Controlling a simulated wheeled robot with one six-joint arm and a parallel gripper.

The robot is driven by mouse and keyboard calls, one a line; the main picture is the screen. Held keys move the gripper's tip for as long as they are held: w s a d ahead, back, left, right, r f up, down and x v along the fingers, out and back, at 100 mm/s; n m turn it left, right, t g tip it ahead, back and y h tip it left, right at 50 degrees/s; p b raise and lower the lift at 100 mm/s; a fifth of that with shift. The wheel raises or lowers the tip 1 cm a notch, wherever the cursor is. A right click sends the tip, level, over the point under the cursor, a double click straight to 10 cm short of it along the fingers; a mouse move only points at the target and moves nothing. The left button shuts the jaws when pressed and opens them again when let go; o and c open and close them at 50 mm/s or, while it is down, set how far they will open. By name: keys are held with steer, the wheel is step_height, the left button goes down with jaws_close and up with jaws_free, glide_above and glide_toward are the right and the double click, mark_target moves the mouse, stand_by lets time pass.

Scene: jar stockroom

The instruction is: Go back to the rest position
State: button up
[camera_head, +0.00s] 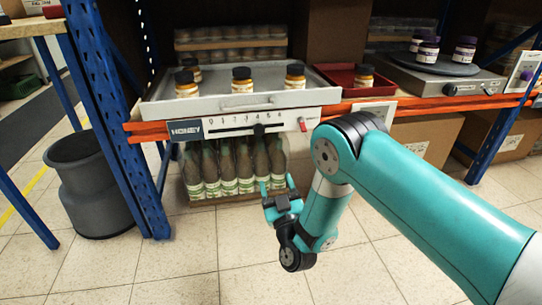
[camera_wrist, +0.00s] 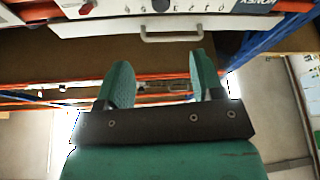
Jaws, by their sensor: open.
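My teal arm reaches in from the right in the head view, bent at the elbow. My gripper (camera_head: 277,189) is open and empty. It is in front of the shelf, below the level of the honey drawer, and overlaps the crate of bottles in the picture. In the wrist view my gripper (camera_wrist: 160,85) shows two teal fingers spread apart with nothing between them. The honey drawer (camera_head: 217,110) with its handle (camera_wrist: 185,37) shows at the top of the wrist view.
Several jars stand in the drawer. One jar (camera_head: 364,76) is in a red tray (camera_head: 337,78). Bottles (camera_head: 228,167) stand below. A grey bin (camera_head: 90,185) and blue upright (camera_head: 118,120) are at left. The front floor is clear.

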steer(key=a+r+n+g+y+p, duration=0.1)
steer(key=a+r+g+y+p, duration=0.2)
steer(key=r, duration=0.5)
steer(key=a+r+n+g+y+p, duration=0.1)
steer(key=r+n+g+y, duration=0.1)
steer(key=r+g, duration=0.5)
steer(key=s+r+g+p, duration=0.1)
steer(key=s+r+g, duration=0.1)
steer(key=s+r, duration=0.35)
steer(key=s+d+r+g+h+p, duration=0.25)
steer(key=s+d+r, duration=0.2)
steer(key=s, duration=0.45)
steer(key=s+d+r+m+g+h+p, duration=0.1)
steer(key=s+d+r+g+h, duration=0.2)
steer(key=s+d, duration=0.45)
steer(key=s+d+r+g+h+p, duration=0.1)
steer(key=s+d+r+g+p, duration=0.2)
steer(key=s, duration=0.7)
step_height(320, 180, up, 38)
steer(key=g+p, duration=0.1)
steer(key=p, duration=3.5)
steer(key=shift+w+d, duration=0.25)
steer(key=shift+f, duration=0.15)
